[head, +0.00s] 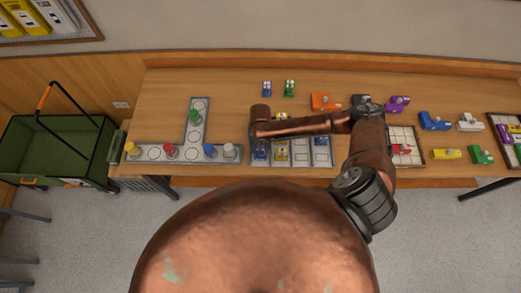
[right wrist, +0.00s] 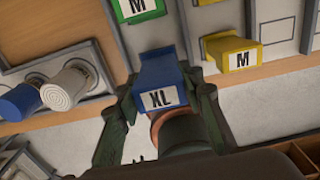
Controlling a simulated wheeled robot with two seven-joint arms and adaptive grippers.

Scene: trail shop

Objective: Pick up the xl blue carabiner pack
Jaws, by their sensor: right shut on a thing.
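The xl blue carabiner pack (right wrist: 158,78) has a white label reading XL and sits between the dark green fingers of my right gripper (right wrist: 165,98) in the right wrist view. The fingers are shut on its sides. In the head view the blue pack (head: 260,153) shows below the end of my right arm, at the left end of the grey compartment tray (head: 301,157). I cannot tell whether it is clear of the tray floor. My right gripper is mostly hidden by the arm there. My left gripper is not in view.
A yellow M pack (right wrist: 230,50) is right of the held pack, and a green M pack (right wrist: 138,8) is beyond it. A grey peg board with a white peg (head: 229,151) stands to the left. Orange, purple and other packs lie to the right. A green cart (head: 60,150) stands left.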

